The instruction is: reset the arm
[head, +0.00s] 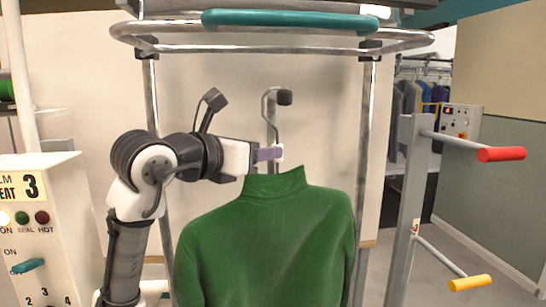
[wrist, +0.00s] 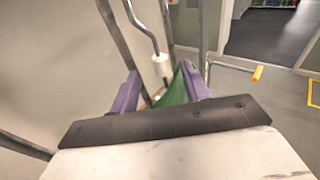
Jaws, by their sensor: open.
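My gripper (head: 270,154) is at the end of my arm, reaching in from the left just above the collar of a green long-sleeved garment (head: 265,245). In the wrist view my gripper (wrist: 160,82) shows two purple fingers spread apart, with no object clearly held between them. A part of the green garment (wrist: 174,92) shows beyond and between the fingers. The garment hangs upright below a metal post with a bent hook (head: 270,108). A white cylinder on a bent rod (wrist: 162,65) is just past the fingertips. Whether the fingers touch the garment cannot be told.
A metal frame with a teal padded bar (head: 290,20) stands around the garment. A grey post (head: 406,205) at the right carries a red-ended handle (head: 501,154) and a yellow-ended handle (head: 470,283). A control panel (head: 40,230) stands at the left. Open floor shows at the right.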

